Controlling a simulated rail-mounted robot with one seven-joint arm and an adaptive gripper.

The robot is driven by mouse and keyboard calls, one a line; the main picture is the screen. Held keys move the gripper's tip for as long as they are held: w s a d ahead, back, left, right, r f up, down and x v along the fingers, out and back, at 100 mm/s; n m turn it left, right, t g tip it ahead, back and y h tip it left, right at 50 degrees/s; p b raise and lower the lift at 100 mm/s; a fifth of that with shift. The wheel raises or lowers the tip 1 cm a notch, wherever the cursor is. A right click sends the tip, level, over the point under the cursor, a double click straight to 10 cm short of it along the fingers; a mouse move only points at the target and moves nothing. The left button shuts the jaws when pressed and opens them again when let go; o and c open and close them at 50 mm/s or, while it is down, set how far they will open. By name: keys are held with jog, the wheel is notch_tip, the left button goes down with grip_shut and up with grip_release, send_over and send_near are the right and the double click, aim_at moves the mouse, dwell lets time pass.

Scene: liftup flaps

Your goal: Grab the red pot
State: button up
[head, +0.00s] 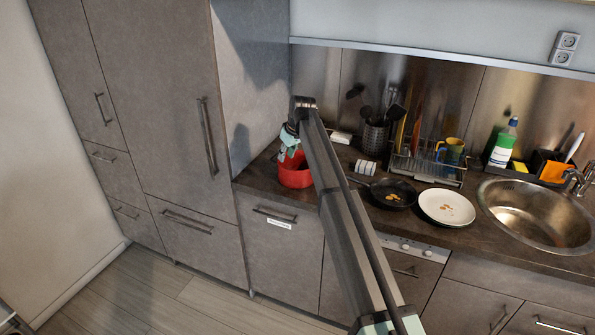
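The red pot (295,178) stands on the dark countertop at its left end, close to the tall grey cabinet. Its red front wall shows clearly; part of its rim and its right side are hidden behind my arm and gripper. My gripper (287,153) is at the far end of my arm, pointing down at the pot's upper rim. It is small and dark in this view, so I cannot tell whether its fingers are open or touch the pot.
Right of my arm are a black pan (394,200) with food bits, a white plate (447,207), a dish rack (428,168), a utensil holder (375,137) and a sink (537,218). The tall cabinet (165,100) bounds the counter at left. The floor in front is clear.

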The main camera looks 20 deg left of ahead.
jog(key=p+x, duration=0.1)
jog(key=x, duration=0.5)
jog(key=shift+w+a+f, duration=0.1)
jog(key=shift+f, duration=0.05)
jog(key=shift+p+x, duration=1.45)
jog(key=shift+x, duration=1.15)
jog(key=shift+w, duration=0.15)
grip_shut()
